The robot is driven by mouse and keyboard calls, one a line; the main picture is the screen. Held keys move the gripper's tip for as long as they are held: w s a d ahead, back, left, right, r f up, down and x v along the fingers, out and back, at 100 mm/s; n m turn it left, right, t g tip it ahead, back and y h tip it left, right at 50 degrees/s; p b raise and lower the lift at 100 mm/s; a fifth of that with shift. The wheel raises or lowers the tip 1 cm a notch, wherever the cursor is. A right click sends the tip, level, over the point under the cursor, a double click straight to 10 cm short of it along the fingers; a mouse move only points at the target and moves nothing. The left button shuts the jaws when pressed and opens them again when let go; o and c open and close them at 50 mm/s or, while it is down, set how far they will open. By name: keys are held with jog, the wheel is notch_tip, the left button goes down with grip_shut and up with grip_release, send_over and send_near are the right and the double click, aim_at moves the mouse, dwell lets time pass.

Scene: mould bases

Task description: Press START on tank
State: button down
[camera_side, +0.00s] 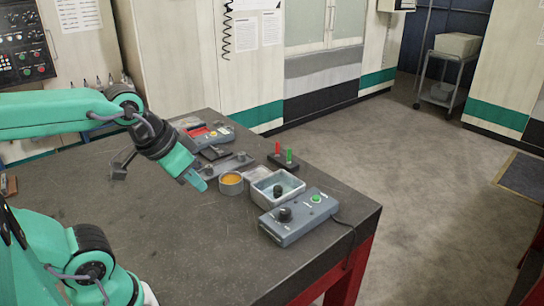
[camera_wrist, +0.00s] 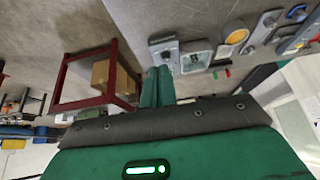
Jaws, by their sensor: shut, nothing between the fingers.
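A grey control box (camera_side: 298,217) with a black knob (camera_side: 285,214) and a green button (camera_side: 316,198) sits near the table's right corner. Behind it stands a pale open tank (camera_side: 277,188) with a dark item inside. My gripper (camera_side: 200,184) is shut and empty, pointing down toward the tabletop, left of the tank and apart from it. In the wrist view the shut fingers (camera_wrist: 158,84) show below the control box (camera_wrist: 164,50) and the tank (camera_wrist: 196,56). Any label on the button is too small to read.
A round dish with orange contents (camera_side: 231,183) stands between my gripper and the tank. A red and a green peg (camera_side: 283,160) stand behind the tank. A grey and red device (camera_side: 205,134) and dark plates lie farther back.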

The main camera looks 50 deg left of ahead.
jog(key=w+f+m+t, duration=0.1)
jog(key=w+f+m, duration=0.1)
jog(key=w, duration=0.9)
jog(key=w+f+m+t, duration=0.1)
jog(key=w+f+m, duration=0.2)
jog(key=w, duration=0.9)
jog(key=w+f+m+t, duration=0.1)
jog(key=w+f+m, duration=0.2)
jog(key=w, duration=0.9)
jog(key=shift+f+t, duration=0.3)
jog(key=shift+f, duration=0.55)
jog(key=shift+d+f, duration=0.1)
jog(key=shift+f, duration=0.1)
send_over(313, 201)
jog(key=shift+f, duration=4.2)
